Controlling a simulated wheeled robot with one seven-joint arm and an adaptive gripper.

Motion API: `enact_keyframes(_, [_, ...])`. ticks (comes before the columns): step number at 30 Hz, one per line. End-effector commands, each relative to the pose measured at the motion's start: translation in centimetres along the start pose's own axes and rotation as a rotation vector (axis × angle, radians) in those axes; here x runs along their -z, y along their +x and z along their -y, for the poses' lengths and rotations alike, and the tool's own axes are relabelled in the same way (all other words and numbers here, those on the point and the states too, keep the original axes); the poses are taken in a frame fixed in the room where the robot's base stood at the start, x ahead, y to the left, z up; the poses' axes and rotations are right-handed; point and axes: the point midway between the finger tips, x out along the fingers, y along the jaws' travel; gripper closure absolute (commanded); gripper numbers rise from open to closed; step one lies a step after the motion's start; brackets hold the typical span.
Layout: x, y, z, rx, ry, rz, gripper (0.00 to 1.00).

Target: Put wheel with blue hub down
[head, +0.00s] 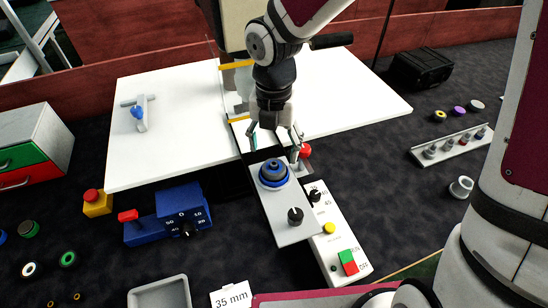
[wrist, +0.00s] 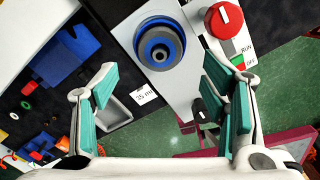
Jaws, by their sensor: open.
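A round stepped piece with blue rings and a dark grey centre (head: 273,173) sits on a narrow grey plate (head: 285,224). It looks like the wheel with blue hub, but I cannot tell wheel from any mount under it. It also shows in the wrist view (wrist: 159,45), ahead of the fingers and between their lines. My gripper (head: 276,139) is open, just behind and above the piece in the head view. In the wrist view my gripper (wrist: 160,82) has its teal pads wide apart with nothing between them, clear of the piece.
A black knob (head: 295,215) stands on the plate. A white control box (head: 338,240) with coloured buttons is right of it. A blue dial unit (head: 180,214) is left, a grey tray (head: 160,304) in front. White tabletops (head: 180,85) lie behind; a peg rack (head: 451,147) is far right.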

Motion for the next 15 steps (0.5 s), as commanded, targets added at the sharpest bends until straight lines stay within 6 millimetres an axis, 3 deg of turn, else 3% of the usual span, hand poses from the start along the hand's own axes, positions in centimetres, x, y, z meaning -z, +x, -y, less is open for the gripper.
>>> enact_keyframes(6, [0.0, -4.1, 0.0, -0.001, 0.001, 0.002, 0.33])
enact_keyframes(15, [0.0, -6.0, 0.0, 0.0, 0.0, -0.001, 0.33])
